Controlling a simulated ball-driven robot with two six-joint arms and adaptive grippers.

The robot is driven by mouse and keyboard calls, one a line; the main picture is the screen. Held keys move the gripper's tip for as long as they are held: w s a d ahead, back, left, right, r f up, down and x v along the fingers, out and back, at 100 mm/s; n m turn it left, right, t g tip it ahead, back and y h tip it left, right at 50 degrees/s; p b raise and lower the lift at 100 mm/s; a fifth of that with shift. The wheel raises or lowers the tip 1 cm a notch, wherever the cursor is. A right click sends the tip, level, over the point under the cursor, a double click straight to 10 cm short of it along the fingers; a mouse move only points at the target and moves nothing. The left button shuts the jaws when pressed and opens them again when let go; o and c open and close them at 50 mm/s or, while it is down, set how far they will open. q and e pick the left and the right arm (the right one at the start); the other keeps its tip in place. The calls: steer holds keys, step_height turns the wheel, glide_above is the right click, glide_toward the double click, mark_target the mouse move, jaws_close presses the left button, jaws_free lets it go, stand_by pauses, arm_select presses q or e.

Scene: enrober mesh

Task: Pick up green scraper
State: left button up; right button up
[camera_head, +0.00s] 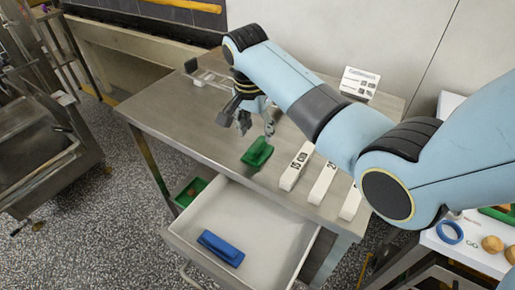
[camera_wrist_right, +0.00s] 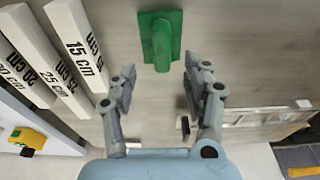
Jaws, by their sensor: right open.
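The green scraper (camera_head: 257,153) lies on the metal table (camera_head: 180,117), near its front edge and above the open drawer. It also shows in the right wrist view (camera_wrist_right: 160,40), with its raised handle facing the camera. My right gripper (camera_head: 256,128) is above the table, just behind the scraper. In the right wrist view my right gripper (camera_wrist_right: 165,85) is open and empty, its fingers apart and pointing toward the scraper, not touching it. My left gripper is not in view.
The open drawer (camera_head: 205,215) holds a blue scraper-like tool (camera_head: 221,248). A sign (camera_head: 359,83) stands at the back. A white surface on the right holds a blue ring (camera_head: 449,232). The table's left part is clear.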

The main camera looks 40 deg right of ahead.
mark_target(257, 143)
steer(key=f, duration=0.5)
steer(key=shift+w+d+f+p, duration=0.15)
steer(key=shift+d+p, duration=0.1)
steer(key=shift+p, duration=0.05)
steer(key=shift+w+f, duration=0.1)
steer(key=shift+f, duration=0.2)
steer(key=shift+c, duration=1.9)
steer(key=c, duration=0.5)
jaws_close()
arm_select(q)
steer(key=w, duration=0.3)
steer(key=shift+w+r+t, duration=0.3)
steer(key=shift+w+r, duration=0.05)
arm_select(e)
steer(key=shift+r, duration=0.1)
